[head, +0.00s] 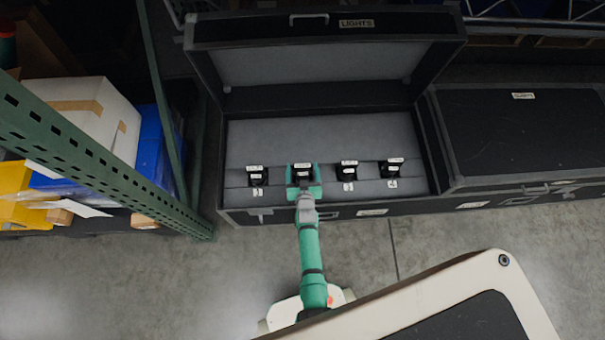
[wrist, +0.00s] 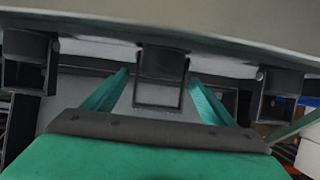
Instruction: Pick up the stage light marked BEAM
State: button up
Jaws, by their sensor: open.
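An open black case (head: 325,67) marked LIGHTS has grey lining and holds several small black stage lights in a row. They include a far-left one (head: 257,178), one at my gripper (head: 302,172), one right of it (head: 347,171) and a far-right one (head: 392,168). Each has a small white label, too small to read, so I cannot tell which is BEAM. My gripper (head: 304,185) is open at the second light from the left. In the wrist view a dark light (wrist: 160,72) shows between the spread fingers, with gaps on both sides.
A closed black case (head: 525,130) stands to the right. A green perforated rack post (head: 100,150) with a white box (head: 90,110) and blue and yellow bins stands at left. The raised lid is behind the lights. Grey floor is clear in front.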

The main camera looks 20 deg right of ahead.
jog(key=shift+w, duration=0.1)
jog(key=c, duration=1.8)
grip_shut()
jog(key=shift+r, duration=0.15)
